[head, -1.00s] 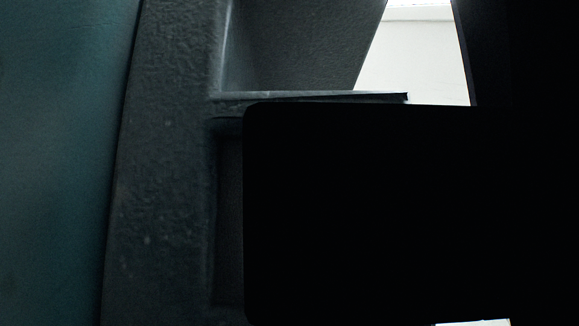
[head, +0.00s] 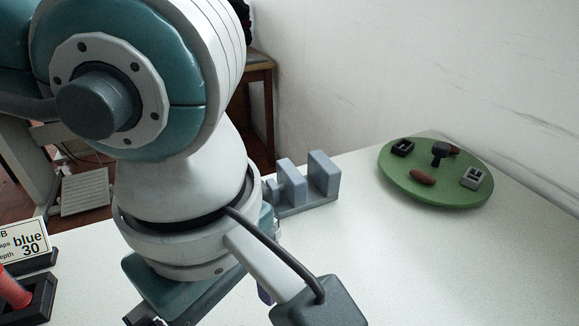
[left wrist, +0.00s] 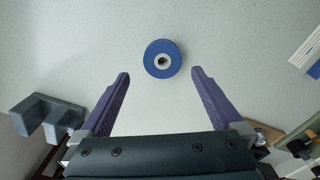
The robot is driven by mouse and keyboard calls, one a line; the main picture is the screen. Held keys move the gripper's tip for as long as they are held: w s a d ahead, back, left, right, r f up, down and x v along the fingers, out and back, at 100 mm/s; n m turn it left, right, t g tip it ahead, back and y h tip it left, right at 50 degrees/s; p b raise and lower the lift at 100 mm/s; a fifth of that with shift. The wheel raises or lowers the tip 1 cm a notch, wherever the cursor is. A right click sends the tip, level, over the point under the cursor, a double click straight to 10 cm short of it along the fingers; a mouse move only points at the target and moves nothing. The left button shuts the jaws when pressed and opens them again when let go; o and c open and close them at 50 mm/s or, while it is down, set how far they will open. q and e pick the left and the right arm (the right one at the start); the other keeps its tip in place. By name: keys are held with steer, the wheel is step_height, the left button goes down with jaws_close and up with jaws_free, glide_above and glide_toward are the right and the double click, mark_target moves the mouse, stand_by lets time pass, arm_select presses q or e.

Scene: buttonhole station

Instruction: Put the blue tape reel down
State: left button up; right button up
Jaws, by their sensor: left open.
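The blue tape reel (left wrist: 152,53), a blue ring with a pale core around a dark hole, appears to lie flat on the white table in the left wrist view. My left gripper (left wrist: 160,74) is open, with its two purple fingers apart. The reel sits just beyond the fingertips, roughly midway between them, and neither finger appears to touch it. In the head view my left arm covers the left and middle, and I cannot see the reel there. My right gripper is in neither view.
A grey slotted block (head: 293,190) stands at the back edge of the table. A round green board (head: 440,193) with several small parts is at the right. The table's right front is clear.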

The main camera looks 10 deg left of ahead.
arm_select(q)
steer(key=f, duration=0.5)
steer(key=shift+s+a, duration=0.15)
steer(key=shift+s, duration=0.05)
steer(key=c, duration=1.3)
